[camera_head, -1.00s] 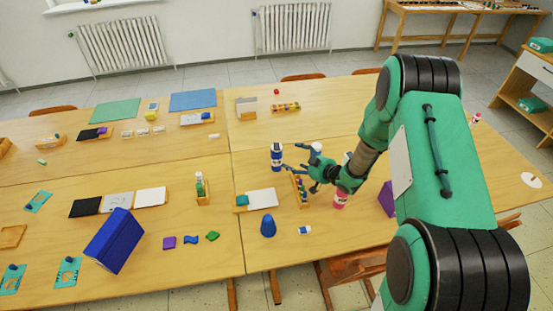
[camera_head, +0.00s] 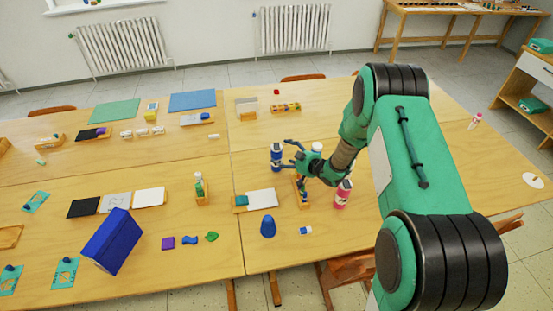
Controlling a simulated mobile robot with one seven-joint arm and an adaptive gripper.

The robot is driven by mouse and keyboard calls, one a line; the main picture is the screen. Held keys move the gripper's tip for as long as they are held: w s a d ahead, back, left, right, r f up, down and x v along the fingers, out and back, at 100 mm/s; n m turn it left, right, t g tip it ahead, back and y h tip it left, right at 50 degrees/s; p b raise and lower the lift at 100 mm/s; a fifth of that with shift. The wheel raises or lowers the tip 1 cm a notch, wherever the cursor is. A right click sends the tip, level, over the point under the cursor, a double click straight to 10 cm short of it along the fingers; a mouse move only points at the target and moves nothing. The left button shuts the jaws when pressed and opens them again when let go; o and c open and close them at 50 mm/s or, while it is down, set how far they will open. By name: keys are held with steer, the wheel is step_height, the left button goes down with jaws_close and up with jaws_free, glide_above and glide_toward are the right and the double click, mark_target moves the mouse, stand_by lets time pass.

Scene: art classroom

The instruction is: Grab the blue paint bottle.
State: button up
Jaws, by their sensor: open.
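The blue paint bottle (camera_head: 277,157) stands upright on the table, blue with a pale label band. My gripper (camera_head: 284,155) reaches in from the right with its fingers spread. The fingertips are at the bottle in the picture, one toward its upper part and one lower. I cannot tell whether they touch it. Nothing is visibly held.
A pink bottle (camera_head: 342,194) and a narrow wooden tray (camera_head: 296,190) are close by my gripper. A white-topped bottle (camera_head: 317,148) stands behind it. Table space left of the blue bottle is clear.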

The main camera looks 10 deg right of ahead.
steer(key=shift+b+x, duration=0.75)
steer(key=shift+x, duration=1.9)
steer(key=shift+r, duration=0.1)
steer(key=c, duration=1.7)
